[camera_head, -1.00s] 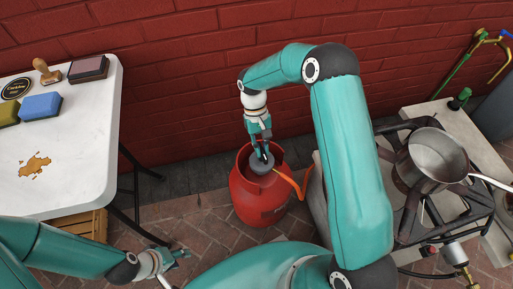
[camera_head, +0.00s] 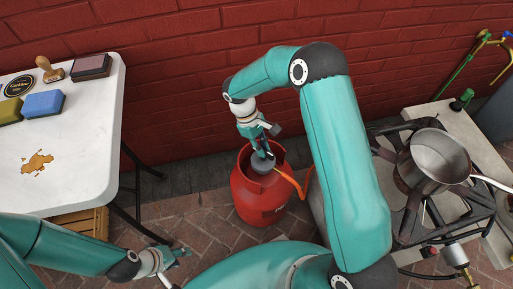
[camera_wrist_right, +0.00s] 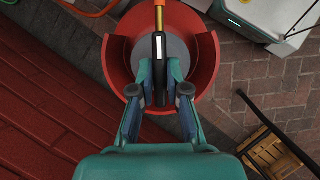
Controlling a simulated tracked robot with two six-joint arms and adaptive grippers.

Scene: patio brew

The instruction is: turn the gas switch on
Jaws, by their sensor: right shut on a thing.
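A red gas cylinder (camera_head: 258,198) stands on the brick floor near the wall, with an orange hose (camera_head: 289,181) leaving its top to the right. My right gripper (camera_head: 265,155) reaches down into the cylinder's collar onto the grey regulator (camera_head: 262,165). In the right wrist view the right gripper's fingers (camera_wrist_right: 160,95) are closed on a dark lever, the gas switch (camera_wrist_right: 160,50), which lies in line with the hose. The fingers hide part of it. My left gripper (camera_head: 180,255) is at the lower left, away from the cylinder; its fingertips look apart.
A white table (camera_head: 85,140) with sponges, a stamp and a brown spill stands on the left. A burner stand with a steel pot (camera_head: 438,160) is on the right. A wooden crate (camera_head: 75,222) sits under the table. The brick wall is close behind the cylinder.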

